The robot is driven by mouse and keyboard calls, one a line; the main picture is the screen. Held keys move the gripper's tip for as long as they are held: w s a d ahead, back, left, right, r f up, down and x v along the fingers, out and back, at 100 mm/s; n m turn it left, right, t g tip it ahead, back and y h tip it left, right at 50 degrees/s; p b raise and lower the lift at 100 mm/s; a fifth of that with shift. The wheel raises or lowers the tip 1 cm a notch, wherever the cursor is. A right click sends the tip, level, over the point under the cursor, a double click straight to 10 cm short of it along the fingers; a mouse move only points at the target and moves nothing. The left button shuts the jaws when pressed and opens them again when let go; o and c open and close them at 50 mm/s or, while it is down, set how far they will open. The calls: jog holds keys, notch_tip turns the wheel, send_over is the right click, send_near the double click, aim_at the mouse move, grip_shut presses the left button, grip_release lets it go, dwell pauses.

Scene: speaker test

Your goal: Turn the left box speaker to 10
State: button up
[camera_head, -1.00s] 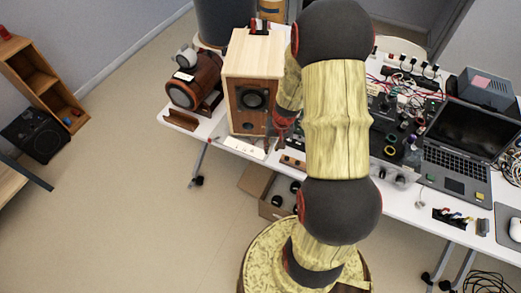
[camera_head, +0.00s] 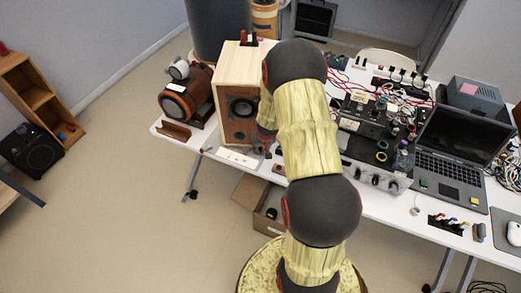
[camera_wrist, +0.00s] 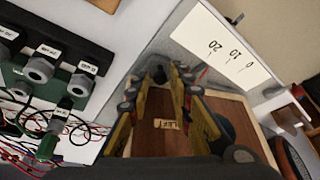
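The left box speaker (camera_head: 228,66) is a light wooden box with a dark round cone in front, at the left end of the white table. A white scale card (camera_head: 241,158) lies in front of its base. The card also shows in the wrist view (camera_wrist: 228,58), marked 20, 10 and 0, with a short red line nearest the 20. My gripper (camera_head: 268,145) is low by the speaker's front right side, partly hidden by my arm. In the wrist view its fingers (camera_wrist: 166,75) stand apart, with brown wood and a small label (camera_wrist: 166,124) visible between them. Contact with the speaker cannot be told.
A brown round-bodied device (camera_head: 186,98) stands close to the speaker's left. Black electronics (camera_head: 372,125), loose wires and a laptop (camera_head: 452,135) crowd the table to the right. An open cardboard box (camera_head: 250,190) sits under the table.

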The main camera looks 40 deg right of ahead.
jog(key=shift+w+f, duration=0.15)
jog(key=shift+f, duration=0.05)
jog(key=shift+c, duration=0.6)
jog(key=c, duration=0.4)
grip_shut()
